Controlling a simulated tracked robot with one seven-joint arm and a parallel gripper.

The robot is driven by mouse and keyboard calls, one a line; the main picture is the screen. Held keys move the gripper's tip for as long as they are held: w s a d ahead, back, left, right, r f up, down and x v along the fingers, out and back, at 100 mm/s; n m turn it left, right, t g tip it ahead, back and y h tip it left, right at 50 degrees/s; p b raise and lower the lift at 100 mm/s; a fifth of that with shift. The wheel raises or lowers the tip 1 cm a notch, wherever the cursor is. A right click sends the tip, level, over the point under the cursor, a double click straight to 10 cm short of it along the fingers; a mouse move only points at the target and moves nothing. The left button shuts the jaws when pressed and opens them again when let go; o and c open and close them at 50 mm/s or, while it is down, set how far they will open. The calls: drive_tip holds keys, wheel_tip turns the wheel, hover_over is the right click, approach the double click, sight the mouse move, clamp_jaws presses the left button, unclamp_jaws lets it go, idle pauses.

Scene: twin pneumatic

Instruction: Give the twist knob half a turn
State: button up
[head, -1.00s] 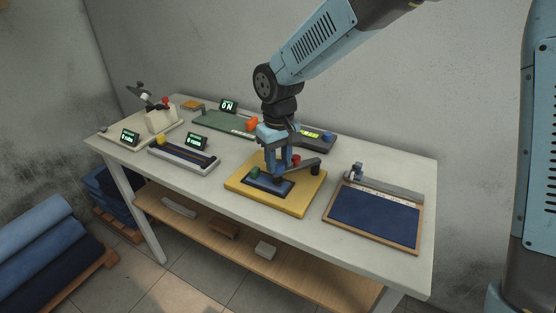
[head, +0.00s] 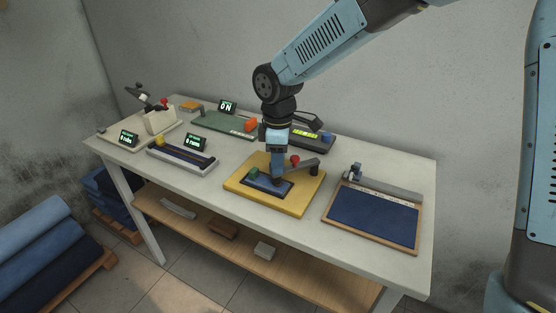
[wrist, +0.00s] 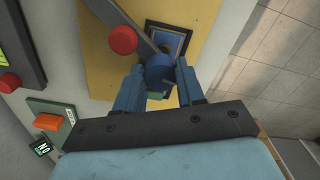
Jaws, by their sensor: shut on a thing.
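The yellow board (head: 300,207) on the table bears a dark blue plate (head: 264,187), a lever arm (head: 301,166), a red knob (head: 295,160) and a green block (head: 254,171). My gripper (head: 277,180) points down over the plate. In the wrist view my gripper (wrist: 159,82) is shut on a round blue knob (wrist: 158,67), one finger on each side, at the end of the dark lever arm (wrist: 130,22). This appears to be the twist knob. In the head view my fingers hide it. The red knob (wrist: 123,39) is beside the fingers, apart from them.
A blue pad in a wooden frame (head: 377,247) lies right of the board. A tray with a small display (head: 196,142) stands left. A green board with an orange block (head: 250,125) and a dark device (head: 312,138) stand behind.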

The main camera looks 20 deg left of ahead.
drive_tip(key=shift+w+n, duration=0.1)
drive_tip(key=shift+n, duration=0.9)
drive_tip(key=o, duration=1)
drive_tip(key=shift+o, duration=0.2)
drive_tip(key=shift+r, duration=0.1)
wheel_tip(320, 180, up, 14)
drive_tip(key=shift+f, duration=0.25)
